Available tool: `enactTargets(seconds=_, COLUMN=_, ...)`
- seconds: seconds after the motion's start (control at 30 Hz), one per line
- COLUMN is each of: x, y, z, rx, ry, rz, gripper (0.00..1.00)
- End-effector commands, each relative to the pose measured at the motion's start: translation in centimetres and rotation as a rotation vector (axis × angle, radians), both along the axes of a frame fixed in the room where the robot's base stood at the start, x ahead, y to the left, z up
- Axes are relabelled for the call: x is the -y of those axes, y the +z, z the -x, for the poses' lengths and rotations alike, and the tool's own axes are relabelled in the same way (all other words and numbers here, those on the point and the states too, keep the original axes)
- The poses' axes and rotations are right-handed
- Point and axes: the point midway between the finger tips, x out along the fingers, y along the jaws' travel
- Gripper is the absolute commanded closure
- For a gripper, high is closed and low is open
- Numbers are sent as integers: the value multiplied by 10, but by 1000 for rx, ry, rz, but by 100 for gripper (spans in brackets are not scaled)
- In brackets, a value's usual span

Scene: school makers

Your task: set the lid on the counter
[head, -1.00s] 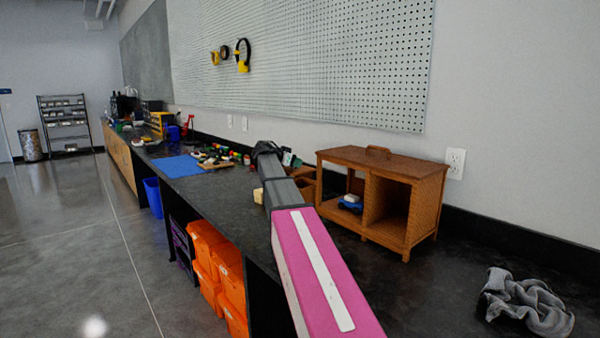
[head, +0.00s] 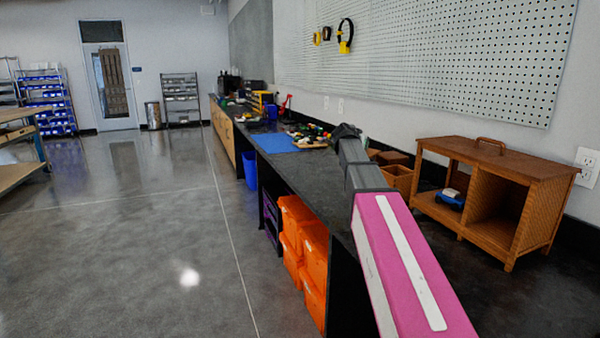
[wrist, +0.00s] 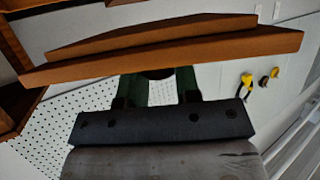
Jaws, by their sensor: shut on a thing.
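My gripper (wrist: 157,80) shows in the wrist view with its two dark green fingers shut on a dark part between them. A wooden lid (wrist: 165,52) with a flat, orange-brown edge lies just beyond the fingertips, and the gripper holds it. In the head view my arm reaches over the dark counter (head: 322,185), and its end is hard to make out behind the arm links. A small open wooden box (head: 400,180) stands on the counter just right of the arm's end. Which brown piece there is the lid I cannot tell.
A wooden cabinet (head: 490,190) with open compartments stands right of my arm, a blue item (head: 450,199) inside. A blue mat (head: 273,143) and several small items lie farther along the counter. Orange bins (head: 303,250) sit below. The floor at left is clear.

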Motion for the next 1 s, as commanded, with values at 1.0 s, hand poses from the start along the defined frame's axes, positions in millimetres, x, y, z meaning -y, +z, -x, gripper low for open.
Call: enactTargets(seconds=1.0, x=-89, y=6, z=79, rx=0, ry=677, rz=1, gripper=98)
